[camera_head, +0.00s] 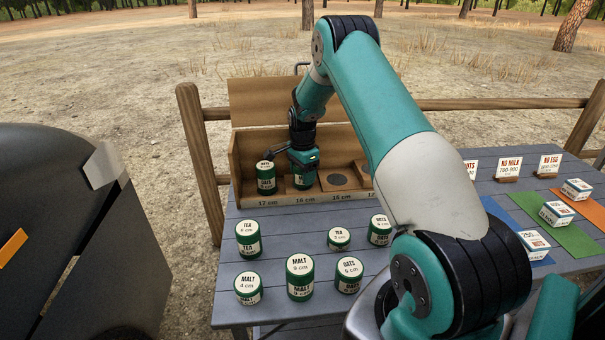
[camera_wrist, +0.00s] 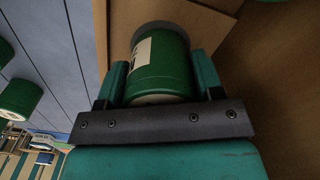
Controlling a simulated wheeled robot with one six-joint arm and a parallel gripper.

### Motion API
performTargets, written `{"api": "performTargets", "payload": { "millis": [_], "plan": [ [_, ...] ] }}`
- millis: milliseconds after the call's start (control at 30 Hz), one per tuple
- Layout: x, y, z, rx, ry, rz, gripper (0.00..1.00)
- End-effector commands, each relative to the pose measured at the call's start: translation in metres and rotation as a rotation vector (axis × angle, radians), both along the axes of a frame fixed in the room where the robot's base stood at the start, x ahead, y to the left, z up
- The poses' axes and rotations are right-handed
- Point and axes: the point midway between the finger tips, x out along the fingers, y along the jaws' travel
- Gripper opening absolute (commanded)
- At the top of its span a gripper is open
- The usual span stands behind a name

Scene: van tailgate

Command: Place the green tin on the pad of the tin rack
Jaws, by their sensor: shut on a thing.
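A green tin (camera_head: 303,180) with a white label is between the fingers of my gripper (camera_head: 303,164), at the 16 cm bay of the wooden tin rack (camera_head: 235,160). The wrist view shows the same tin (camera_wrist: 168,68) with a finger on each side; my gripper (camera_wrist: 162,85) is shut on it. The tin is upright and low in the bay; I cannot tell whether it touches the pad. Another green tin (camera_head: 266,178) stands in the 17 cm bay on the left. My arm hides the rack's right end.
Several green tins stand on the grey table in front of the rack, including a tall malt tin (camera_head: 299,278) and a tea tin (camera_head: 248,238). White boxes and coloured mats (camera_head: 543,217) are at right. A wooden fence (camera_head: 204,150) runs behind the table.

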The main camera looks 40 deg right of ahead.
Motion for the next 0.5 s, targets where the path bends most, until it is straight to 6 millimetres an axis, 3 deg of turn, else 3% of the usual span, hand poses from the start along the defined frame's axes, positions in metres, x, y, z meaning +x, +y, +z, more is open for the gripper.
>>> {"api": "performTargets", "payload": {
  "millis": [367, 400, 500],
  "plan": [
    [0.0006, -0.0002, -0.0071, -0.001, -0.002, 0.000, 0.34],
    [0.0005, -0.0002, -0.0070, -0.001, -0.002, 0.000, 0.65],
    [0.0005, -0.0002, -0.0066, -0.001, -0.002, 0.000, 0.86]
  ]
}}
